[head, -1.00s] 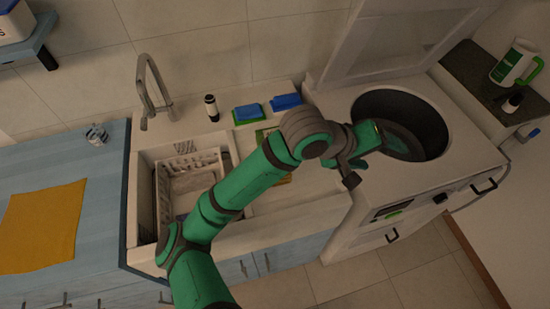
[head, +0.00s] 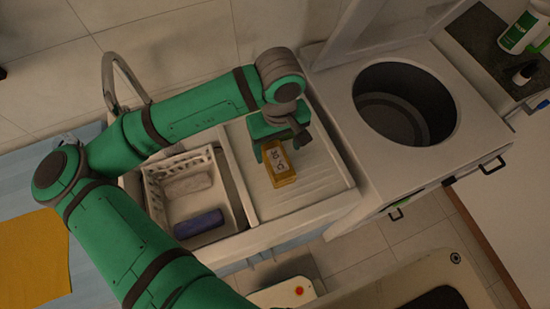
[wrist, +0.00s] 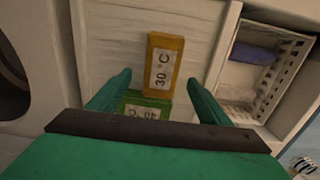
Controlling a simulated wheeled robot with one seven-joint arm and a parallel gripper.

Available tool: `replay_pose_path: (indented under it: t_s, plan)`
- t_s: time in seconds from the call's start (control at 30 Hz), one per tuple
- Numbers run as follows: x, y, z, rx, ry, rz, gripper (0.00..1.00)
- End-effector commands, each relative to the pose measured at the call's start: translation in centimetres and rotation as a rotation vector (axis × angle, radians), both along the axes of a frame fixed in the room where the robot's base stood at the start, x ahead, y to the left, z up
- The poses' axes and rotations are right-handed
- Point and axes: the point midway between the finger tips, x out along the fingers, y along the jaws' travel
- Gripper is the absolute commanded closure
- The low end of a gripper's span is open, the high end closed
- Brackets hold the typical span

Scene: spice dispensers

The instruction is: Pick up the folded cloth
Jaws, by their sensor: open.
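A blue folded cloth (head: 199,223) lies in the white basket (head: 152,200), and a pale grey rolled one (head: 188,186) lies beside it. The blue cloth also shows in the wrist view (wrist: 256,54), in the basket at right. An orange-yellow cloth (head: 32,262) lies flat on the blue counter at left. My gripper (head: 282,143) is open over the ribbed drainboard, to the right of the basket and apart from the cloths. In the wrist view, its fingers (wrist: 160,78) point toward a yellow block (wrist: 160,65) marked 30 °C. A green block (wrist: 146,105) shows between them; contact is unclear.
A washer with an open round drum (head: 405,105) stands right of the drainboard. A tap (head: 122,80) rises behind the sink, partly hidden by my arm. A green-and-white bottle (head: 522,32) stands on the dark shelf at upper right.

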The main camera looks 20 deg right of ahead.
Motion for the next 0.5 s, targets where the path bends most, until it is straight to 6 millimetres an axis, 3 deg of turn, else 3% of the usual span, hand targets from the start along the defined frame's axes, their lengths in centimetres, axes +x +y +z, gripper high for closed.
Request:
replay_pose_path:
  t_s: [0.33,0.5]
  plan:
    - [-0.1,0.3,-2.8,0.000,0.000,0.004,0.28]
    - [-0.3,0.7,-5.2,0.000,-0.001,0.005,0.28]
